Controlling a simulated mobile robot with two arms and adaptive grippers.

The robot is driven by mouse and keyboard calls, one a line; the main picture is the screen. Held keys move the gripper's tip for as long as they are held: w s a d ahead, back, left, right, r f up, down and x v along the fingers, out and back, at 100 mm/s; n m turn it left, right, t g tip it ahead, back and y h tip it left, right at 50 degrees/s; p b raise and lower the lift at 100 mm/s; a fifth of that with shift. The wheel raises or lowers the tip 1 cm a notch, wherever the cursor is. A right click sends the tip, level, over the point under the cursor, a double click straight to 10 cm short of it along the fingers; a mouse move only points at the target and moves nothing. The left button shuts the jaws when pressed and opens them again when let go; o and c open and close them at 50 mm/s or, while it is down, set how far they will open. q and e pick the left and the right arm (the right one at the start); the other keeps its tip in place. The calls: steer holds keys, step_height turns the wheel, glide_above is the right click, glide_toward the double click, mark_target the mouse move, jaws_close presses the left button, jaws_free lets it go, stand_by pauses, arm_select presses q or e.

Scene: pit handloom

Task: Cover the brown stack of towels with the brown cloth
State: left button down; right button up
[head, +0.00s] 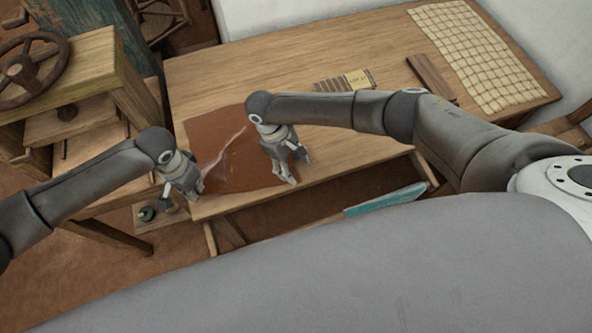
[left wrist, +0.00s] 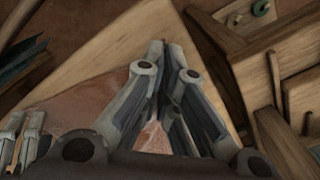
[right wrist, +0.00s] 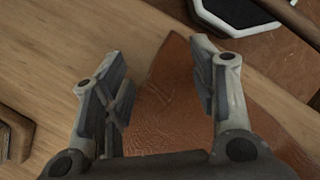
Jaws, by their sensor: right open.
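The brown cloth (head: 224,123) lies spread on the left front part of the wooden table, with a pale crease running across it. I cannot make out a separate stack of brown towels. My left gripper (head: 194,194) is at the cloth's left front edge by the table edge. Its fingers (left wrist: 166,50) look closed together, and I cannot tell whether cloth is pinched at the tips. The cloth shows below them in the left wrist view (left wrist: 152,138). My right gripper (head: 296,168) is over the cloth's right side, its fingers (right wrist: 160,70) apart and empty, with the cloth (right wrist: 165,115) beneath.
The table (head: 215,75) has clear room behind the cloth. A small slatted piece (head: 345,81), a dark wooden bar (head: 430,78) and a woven checked mat (head: 480,60) lie further right. A wooden stand with a wheel (head: 32,70) is on the left. A teal piece (head: 385,200) is below the front edge.

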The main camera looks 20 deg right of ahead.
steer(key=shift+f, duration=0.1)
steer(key=shift+c, duration=0.4)
steer(key=shift+s+f, duration=0.1)
steer(key=shift+s, duration=0.1)
jaws_close()
stand_by(1.4)
steer(key=shift+w+r, duration=0.15)
steer(key=shift+r, duration=2.5)
